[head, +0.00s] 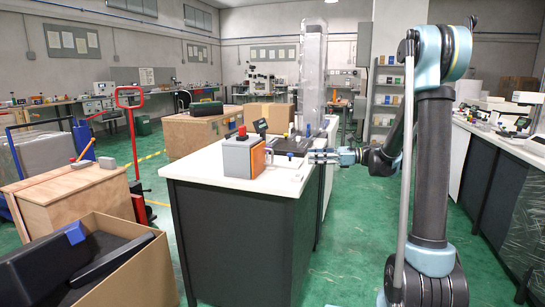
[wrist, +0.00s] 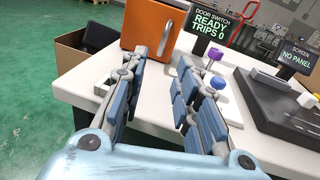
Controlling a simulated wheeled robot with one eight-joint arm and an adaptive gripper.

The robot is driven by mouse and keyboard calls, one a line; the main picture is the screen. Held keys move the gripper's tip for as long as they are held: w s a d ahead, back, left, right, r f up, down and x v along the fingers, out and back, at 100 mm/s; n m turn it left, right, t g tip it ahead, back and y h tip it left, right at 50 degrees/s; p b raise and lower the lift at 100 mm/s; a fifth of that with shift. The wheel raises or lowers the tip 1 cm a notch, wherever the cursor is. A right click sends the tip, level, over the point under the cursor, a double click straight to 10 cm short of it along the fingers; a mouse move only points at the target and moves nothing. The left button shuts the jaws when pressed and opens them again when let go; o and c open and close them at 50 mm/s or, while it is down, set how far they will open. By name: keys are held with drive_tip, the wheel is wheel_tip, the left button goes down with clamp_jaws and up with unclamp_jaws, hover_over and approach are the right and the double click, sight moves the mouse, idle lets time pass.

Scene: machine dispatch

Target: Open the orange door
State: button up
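The orange door (head: 258,160) is the right-hand face of a small grey box (head: 237,158) on the white bench top. The door also fills the upper part of the wrist view (wrist: 145,22), with a pale curved handle (wrist: 166,36) near its right edge. The door looks closed. My gripper (head: 318,156) is to the right of the box, apart from it, above the bench. In the wrist view my gripper (wrist: 160,68) has its fingers spread with nothing between them, pointing toward the door and handle.
A display (wrist: 210,22) reads "DOOR SWITCH READY TRIPS 0". Purple-capped (wrist: 214,55) and blue-capped (wrist: 217,82) items stand right of my fingers. The white bench top (head: 285,182) has bare space before the door.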

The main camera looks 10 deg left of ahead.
drive_tip(key=w, duration=0.1)
approach(272, 152)
drive_tip(key=shift+m, duration=0.3)
drive_tip(key=a, duration=0.6)
drive_tip(key=a+f, duration=0.1)
drive_tip(key=a, duration=0.3)
drive_tip(key=shift+s+f, duration=0.1)
drive_tip(key=shift+s, duration=0.05)
drive_tip(key=shift+c, duration=0.3)
clamp_jaws()
